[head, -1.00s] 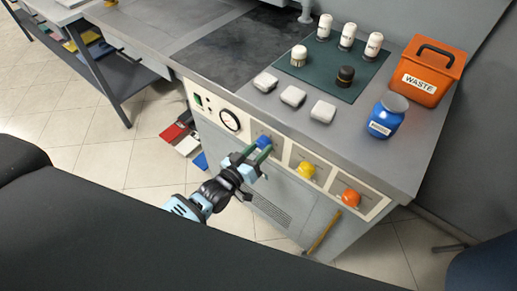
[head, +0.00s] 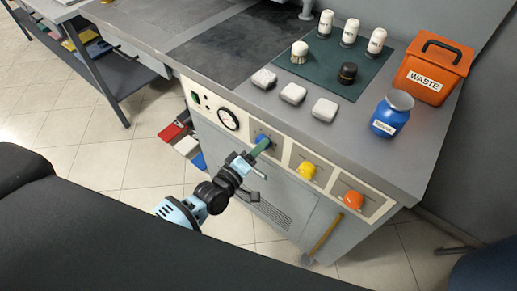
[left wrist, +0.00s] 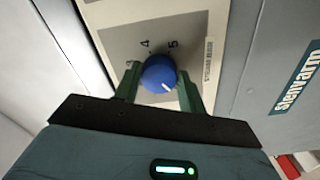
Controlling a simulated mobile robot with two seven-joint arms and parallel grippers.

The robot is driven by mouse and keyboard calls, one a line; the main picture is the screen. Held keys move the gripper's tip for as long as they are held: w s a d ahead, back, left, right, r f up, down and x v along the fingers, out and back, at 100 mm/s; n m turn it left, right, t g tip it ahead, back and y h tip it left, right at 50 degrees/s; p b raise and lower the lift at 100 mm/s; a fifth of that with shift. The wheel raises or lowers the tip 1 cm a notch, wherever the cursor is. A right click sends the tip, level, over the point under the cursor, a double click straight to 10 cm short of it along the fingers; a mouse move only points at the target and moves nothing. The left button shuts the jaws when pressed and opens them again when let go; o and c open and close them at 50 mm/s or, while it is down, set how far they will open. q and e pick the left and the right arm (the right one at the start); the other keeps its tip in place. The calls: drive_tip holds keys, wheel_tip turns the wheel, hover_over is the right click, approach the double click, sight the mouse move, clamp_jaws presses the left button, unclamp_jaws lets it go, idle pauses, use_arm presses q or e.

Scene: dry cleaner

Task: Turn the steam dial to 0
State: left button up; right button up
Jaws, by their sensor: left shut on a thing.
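A blue dial (head: 261,138) sits on the cream front panel of the grey machine. My left gripper (head: 262,146) is at it, with its green fingers closed on its sides. In the left wrist view the blue dial (left wrist: 158,70) lies between the two fingertips (left wrist: 159,82). Its white mark points to the lower right in that view. The small label beside the dial is not clearly readable. My right gripper is not in view.
A yellow dial (head: 307,170) and an orange dial (head: 352,199) are to the right on the same panel. A round gauge (head: 228,119) is to the left. Bottles, white blocks and an orange waste bin (head: 430,72) stand on the worktop above.

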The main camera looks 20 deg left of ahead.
use_arm(q)
drive_tip(key=shift+n, duration=0.3)
idle(0.4)
drive_tip(key=o, duration=0.9)
drive_tip(key=shift+o, duration=0.2)
drive_tip(key=v, duration=0.8)
drive_tip(key=shift+w, duration=0.1)
